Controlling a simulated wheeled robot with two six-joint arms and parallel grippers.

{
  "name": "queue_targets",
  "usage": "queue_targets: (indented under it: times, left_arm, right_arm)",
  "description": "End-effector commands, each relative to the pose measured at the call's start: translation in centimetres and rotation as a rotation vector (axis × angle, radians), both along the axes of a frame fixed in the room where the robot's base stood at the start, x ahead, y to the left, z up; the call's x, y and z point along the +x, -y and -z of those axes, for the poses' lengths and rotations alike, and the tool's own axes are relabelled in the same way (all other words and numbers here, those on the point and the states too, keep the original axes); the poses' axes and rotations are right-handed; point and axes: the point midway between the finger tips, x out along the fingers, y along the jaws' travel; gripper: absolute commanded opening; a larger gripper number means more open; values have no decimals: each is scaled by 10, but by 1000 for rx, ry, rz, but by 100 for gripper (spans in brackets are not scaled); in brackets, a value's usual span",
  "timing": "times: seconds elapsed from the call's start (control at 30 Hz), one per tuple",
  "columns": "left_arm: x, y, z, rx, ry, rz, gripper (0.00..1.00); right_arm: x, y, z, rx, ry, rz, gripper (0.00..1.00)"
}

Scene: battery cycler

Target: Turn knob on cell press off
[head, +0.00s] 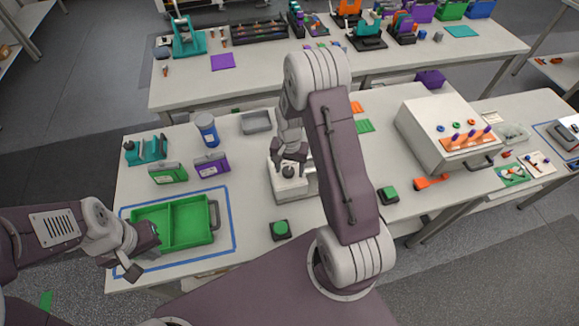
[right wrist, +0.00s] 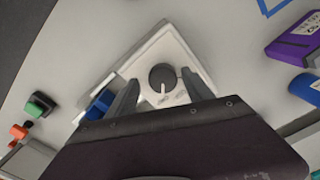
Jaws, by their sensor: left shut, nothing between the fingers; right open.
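The cell press (head: 286,192) is a white box on the near table, partly hidden by my right arm in the head view. Its round dark knob (right wrist: 162,77) with a pale pointer line shows on the white top (right wrist: 150,50) in the right wrist view. My right gripper (right wrist: 162,88) is open, with one finger on each side of the knob. I cannot tell whether the fingers touch it. In the head view the right gripper (head: 290,160) is just above the knob (head: 288,171). My left gripper (head: 142,258) is shut and empty by the green tray.
The green tray (head: 212,236) lies inside a blue outline at the left. Green buttons (head: 280,230) (head: 388,195) stand near the front edge. A blue jar (head: 207,130), a purple box (head: 211,165) and a grey tray (head: 256,121) stand behind. A large white box (head: 440,150) is at right.

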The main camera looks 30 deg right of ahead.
Motion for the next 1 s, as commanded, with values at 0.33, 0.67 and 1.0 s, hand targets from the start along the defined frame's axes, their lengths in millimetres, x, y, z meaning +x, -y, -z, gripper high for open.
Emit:
queue_targets:
  times: [0.33, 0.67, 1.0]
  left_arm:
    - [0, 0, 0, 0, 0, 0, 0]
    - [0, 0, 0, 0, 0, 0, 0]
    - [0, 0, 2, 0, 0, 0, 0]
  right_arm:
    - [0, 0, 0, 0, 0, 0, 21]
    - [1, 0, 0, -1, 2, -13, 0]
    - [2, 0, 0, -2, 4, -195, 0]
